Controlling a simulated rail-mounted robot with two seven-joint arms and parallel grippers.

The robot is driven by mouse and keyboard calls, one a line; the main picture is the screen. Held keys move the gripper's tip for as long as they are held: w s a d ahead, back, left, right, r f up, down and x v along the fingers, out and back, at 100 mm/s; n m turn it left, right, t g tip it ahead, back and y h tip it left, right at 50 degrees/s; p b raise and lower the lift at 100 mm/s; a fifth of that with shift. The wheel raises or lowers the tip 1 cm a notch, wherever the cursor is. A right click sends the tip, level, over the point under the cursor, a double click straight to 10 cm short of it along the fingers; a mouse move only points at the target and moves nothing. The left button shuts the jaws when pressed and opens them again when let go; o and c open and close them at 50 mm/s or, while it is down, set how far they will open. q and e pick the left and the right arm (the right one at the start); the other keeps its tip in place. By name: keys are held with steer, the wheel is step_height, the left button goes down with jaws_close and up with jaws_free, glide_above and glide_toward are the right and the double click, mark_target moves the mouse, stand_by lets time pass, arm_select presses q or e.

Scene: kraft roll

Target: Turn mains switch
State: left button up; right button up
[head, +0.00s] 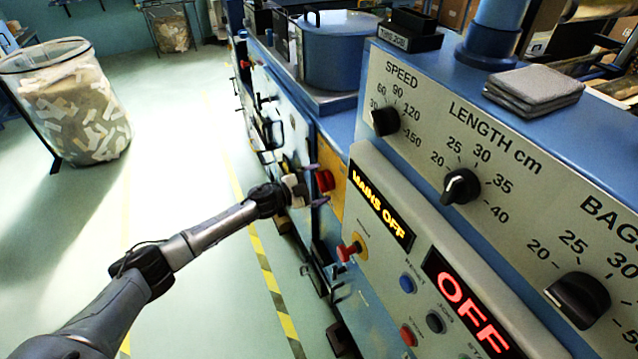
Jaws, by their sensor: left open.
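The mains switch (325,181) is a red rotary handle on a yellow plate (334,165) on the side of the blue machine. My left gripper (316,185) comes in from the left and is open at the red handle. One finger is above the handle and one below it; I cannot tell whether they touch it. The lit display (381,209) to the right reads MAINS OFF in yellow. My right gripper is not in view.
A red emergency button (349,250) sits below the display, with blue (407,284) and red (408,335) buttons nearby. A red OFF display (468,302) is at lower right. SPEED (385,121) and LENGTH (461,186) knobs are above. The floor at left is open up to a waste bin (75,105).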

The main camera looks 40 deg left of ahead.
arm_select(q)
steer(key=shift+w+d, duration=0.1)
steer(key=shift+w, duration=0.1)
steer(key=shift+c, duration=0.2)
steer(key=c, duration=0.9)
